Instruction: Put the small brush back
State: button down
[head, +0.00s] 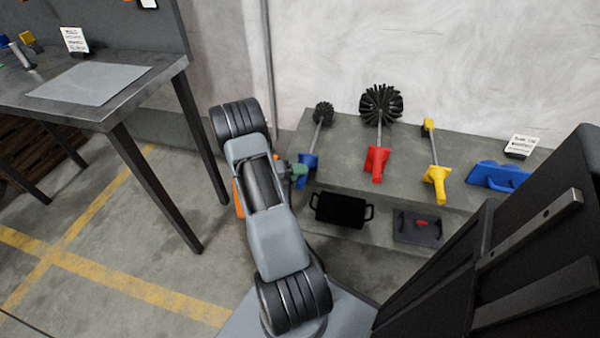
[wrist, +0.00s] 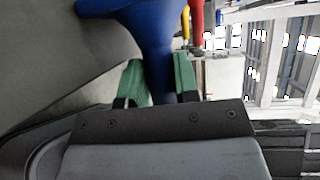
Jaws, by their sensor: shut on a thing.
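The small brush has a small round black bristle head (head: 323,113), a thin grey shaft and a blue handle (head: 308,163). It is at the left end of the grey concrete bench, with its bristle head up. My gripper (head: 297,172) reaches the handle from the left with its green fingers. In the wrist view the blue handle (wrist: 150,30) passes between the two green fingers (wrist: 158,80), which are shut on it. Whether the handle's base touches the bench top is hard to tell.
To the right on the bench (head: 335,180) are a larger brush with a red handle (head: 377,163), a yellow-handled tool (head: 436,180), a blue tool (head: 497,175) and a sign (head: 522,146). A black tray (head: 341,210) and a dark box (head: 417,227) sit below. A metal table (head: 150,85) stands left.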

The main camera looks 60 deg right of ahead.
jog(key=c, duration=0.8)
grip_release()
jog(key=shift+f, duration=0.1)
jog(key=shift+w, duration=0.1)
jog(key=p+v, duration=0.2)
jog(key=v, duration=1.1)
jog(key=shift+w+a+p, duration=0.2)
jog(key=shift+a+p, duration=0.05)
jog(key=shift+p, duration=0.1)
